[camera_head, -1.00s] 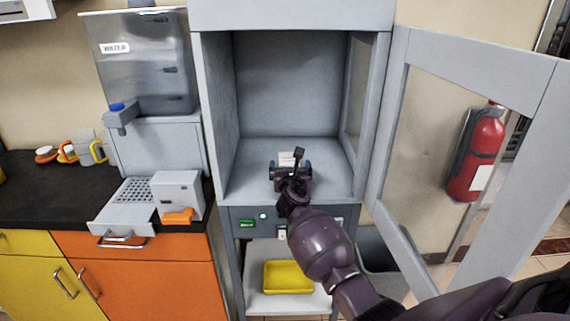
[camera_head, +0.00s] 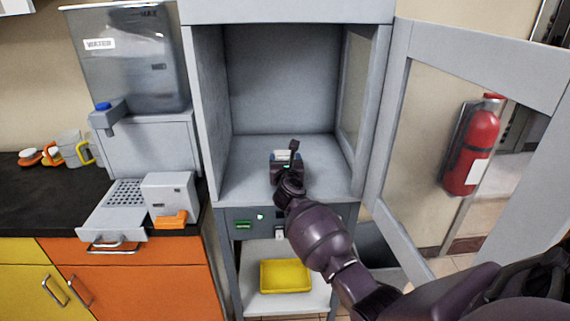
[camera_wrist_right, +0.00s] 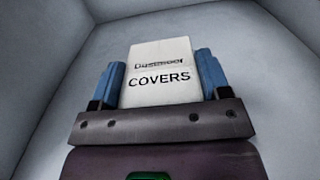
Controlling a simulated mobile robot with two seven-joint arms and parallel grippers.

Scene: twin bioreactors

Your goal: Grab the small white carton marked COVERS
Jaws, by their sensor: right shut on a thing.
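The small white carton (camera_wrist_right: 159,78) marked COVERS shows in the right wrist view, upright between the blue finger pads of my right gripper (camera_wrist_right: 160,85). The pads are closed on its left and right sides. In the head view my right gripper (camera_head: 286,160) is inside the open grey cabinet (camera_head: 285,80), just above or at its floor, and mostly hides the carton. I cannot tell whether the carton touches the floor. My left gripper is not in view.
The cabinet's glazed door (camera_head: 393,140) stands open at the right, beside my right arm. A yellow tray (camera_head: 286,276) sits on the shelf below. A water dispenser (camera_head: 125,60) and a white boxy device (camera_head: 169,195) stand on the left counter. A fire extinguisher (camera_head: 471,150) hangs at right.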

